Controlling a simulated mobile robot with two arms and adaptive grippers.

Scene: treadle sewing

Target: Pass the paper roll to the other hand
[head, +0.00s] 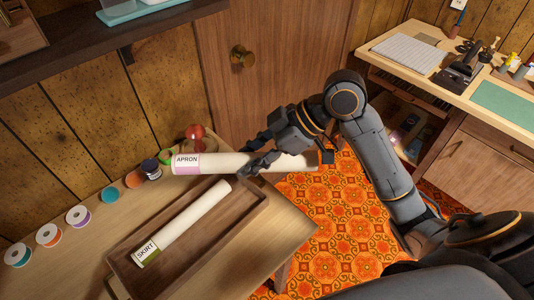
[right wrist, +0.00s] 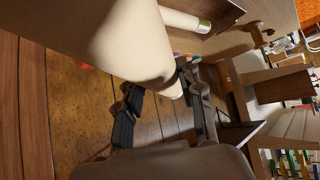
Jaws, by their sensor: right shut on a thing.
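A long cream paper roll labelled APRON (head: 210,163), with a pink band, is held level above the table's back edge. My right gripper (head: 257,156) is shut on it near its middle. Its right end reaches out past the table over the floor. In the right wrist view the APRON roll (right wrist: 128,42) looms large, by the dark fingers (right wrist: 155,112). A second roll, labelled SKIRT with a green band (head: 183,224), lies in a wooden tray (head: 122,250); it also shows in the right wrist view (right wrist: 182,20). My left gripper is out of view.
Several thread spools (head: 78,216) line the table's (head: 60,262) back left edge, and a red ball-like object (head: 195,132) stands behind the APRON roll. A desk (head: 400,30) with tools is at the right. Patterned floor (head: 340,225) lies between.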

